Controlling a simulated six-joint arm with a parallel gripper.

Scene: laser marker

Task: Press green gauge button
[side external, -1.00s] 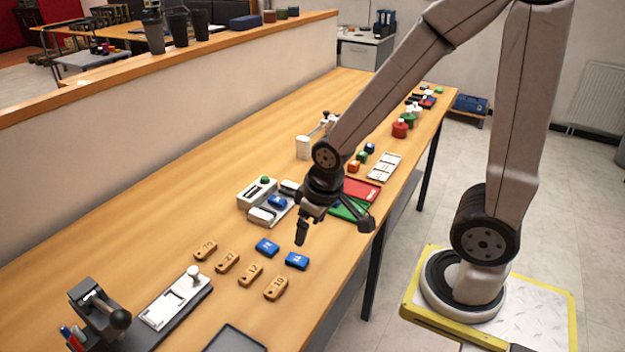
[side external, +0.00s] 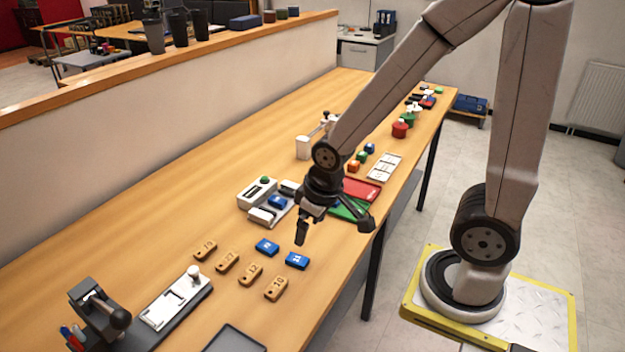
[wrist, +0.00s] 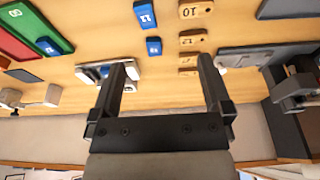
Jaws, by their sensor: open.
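The gauge (side external: 252,196) is a white block with a dark slot, standing on the bench left of my gripper in the side view. Its green button (side external: 264,180) sits on top at the back end. A fixture beside it holds a blue tag (side external: 277,201). My gripper (side external: 335,226) is open and empty, its fingers apart above the bench, to the right of the gauge. In the wrist view my gripper (wrist: 162,66) also shows open, with nothing between the fingers. I cannot make out the green button in the wrist view.
Wooden tags (side external: 250,273) and two loose blue tags (side external: 297,260) lie in front of the gauge. A red tray (side external: 362,190) and a green tray (side external: 348,210) lie behind my gripper. A white-topped device (side external: 172,305) stands front left. The bench left of the gauge is clear.

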